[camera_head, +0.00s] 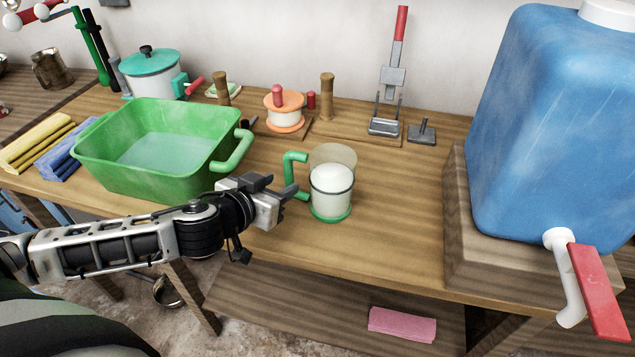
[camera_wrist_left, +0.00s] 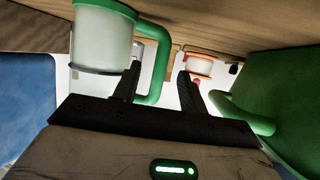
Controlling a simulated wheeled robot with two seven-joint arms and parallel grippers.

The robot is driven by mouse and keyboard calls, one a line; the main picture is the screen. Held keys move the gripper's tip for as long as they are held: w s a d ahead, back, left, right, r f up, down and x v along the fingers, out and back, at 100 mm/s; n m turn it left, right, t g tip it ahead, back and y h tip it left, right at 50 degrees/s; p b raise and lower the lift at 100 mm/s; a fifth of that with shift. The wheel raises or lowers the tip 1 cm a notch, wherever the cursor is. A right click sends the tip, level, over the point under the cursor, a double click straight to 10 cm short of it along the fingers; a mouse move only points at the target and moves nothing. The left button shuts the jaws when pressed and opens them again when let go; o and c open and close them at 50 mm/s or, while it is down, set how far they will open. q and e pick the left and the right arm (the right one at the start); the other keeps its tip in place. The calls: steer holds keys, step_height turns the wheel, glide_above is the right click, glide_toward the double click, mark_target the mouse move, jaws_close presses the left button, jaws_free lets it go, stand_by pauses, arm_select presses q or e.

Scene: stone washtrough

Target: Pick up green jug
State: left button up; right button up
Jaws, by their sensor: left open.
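The green jug (camera_head: 332,190) stands upright on the wooden table, a clear cup with white contents, a green base and a green handle on its left side. My left gripper (camera_head: 284,191) is open just left of the jug, with its fingers at the jug's handle. In the left wrist view the jug (camera_wrist_left: 103,38) shows at upper left. Its green handle reaches down beside one finger of the left gripper (camera_wrist_left: 160,82). I cannot tell whether finger and handle touch. My right gripper is in neither view.
A green basin (camera_head: 150,190) of water with a side handle stands close left of my left gripper. A blue water container (camera_head: 550,120) with a red-handled tap stands on a wooden block at right. A spool (camera_head: 285,112) and a red-handled tool (camera_head: 394,70) stand behind. Table right of the jug is clear.

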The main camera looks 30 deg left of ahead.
mark_target(286, 177)
arm_select(q)
steer(key=shift+w+f, duration=0.25)
steer(key=shift+w, duration=0.45)
steer(key=x, duration=0.4)
steer(key=shift+w+r+p, duration=0.2)
steer(key=shift+r+p, duration=0.1)
steer(key=shift+p, duration=0.05)
steer(key=shift+w+f, duration=0.3)
steer(key=shift+w, duration=0.2)
jaws_close()
steer(key=shift+r, duration=0.1)
